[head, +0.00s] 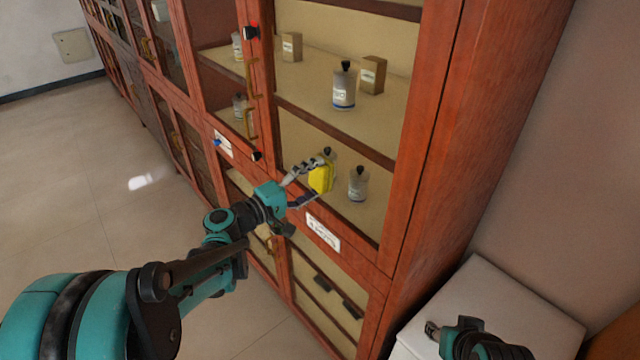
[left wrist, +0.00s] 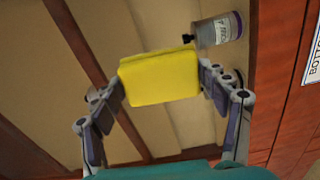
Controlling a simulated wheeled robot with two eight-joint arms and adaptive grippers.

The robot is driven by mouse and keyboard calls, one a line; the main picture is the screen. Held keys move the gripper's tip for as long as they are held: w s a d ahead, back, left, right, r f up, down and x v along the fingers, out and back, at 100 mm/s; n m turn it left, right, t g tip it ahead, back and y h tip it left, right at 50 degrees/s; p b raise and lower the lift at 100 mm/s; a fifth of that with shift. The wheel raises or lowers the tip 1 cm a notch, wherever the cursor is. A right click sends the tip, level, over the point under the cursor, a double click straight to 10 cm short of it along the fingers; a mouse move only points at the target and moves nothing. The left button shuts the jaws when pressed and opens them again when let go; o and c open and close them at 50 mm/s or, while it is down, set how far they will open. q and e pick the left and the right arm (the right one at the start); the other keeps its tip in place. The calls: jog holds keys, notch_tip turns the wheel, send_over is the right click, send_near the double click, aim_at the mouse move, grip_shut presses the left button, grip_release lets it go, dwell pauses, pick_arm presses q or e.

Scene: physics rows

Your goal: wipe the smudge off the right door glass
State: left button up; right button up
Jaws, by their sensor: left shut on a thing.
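My left gripper (head: 318,178) is shut on a yellow sponge (head: 321,176), in front of the lower part of the right door glass (head: 310,125). In the left wrist view the sponge (left wrist: 160,77) sits between the two fingers (left wrist: 158,90), its broad face toward the camera. I cannot tell whether the sponge touches the glass. No smudge can be made out on the glass; the sponge and fingers hide part of it. My right gripper (head: 436,330) is at the bottom right, partly cut off, over a white box-like top; its opening is unclear.
Behind the glass stand bottles (head: 344,88) and small brown boxes (head: 372,74) on shelves. The red wooden cabinet frame (head: 428,130) surrounds the pane, with a brass handle (head: 250,75) on its left. A white low unit (head: 490,300) stands at right. The floor (head: 80,170) at left is clear.

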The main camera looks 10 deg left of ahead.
pick_arm(q)
jog(key=shift+w+a, duration=0.65)
jog(key=shift+a, duration=0.3)
jog(key=shift+s, duration=0.1)
jog(key=shift+v, duration=2.95)
jog(key=shift+a, duration=0.1)
jog(key=v, duration=0.3)
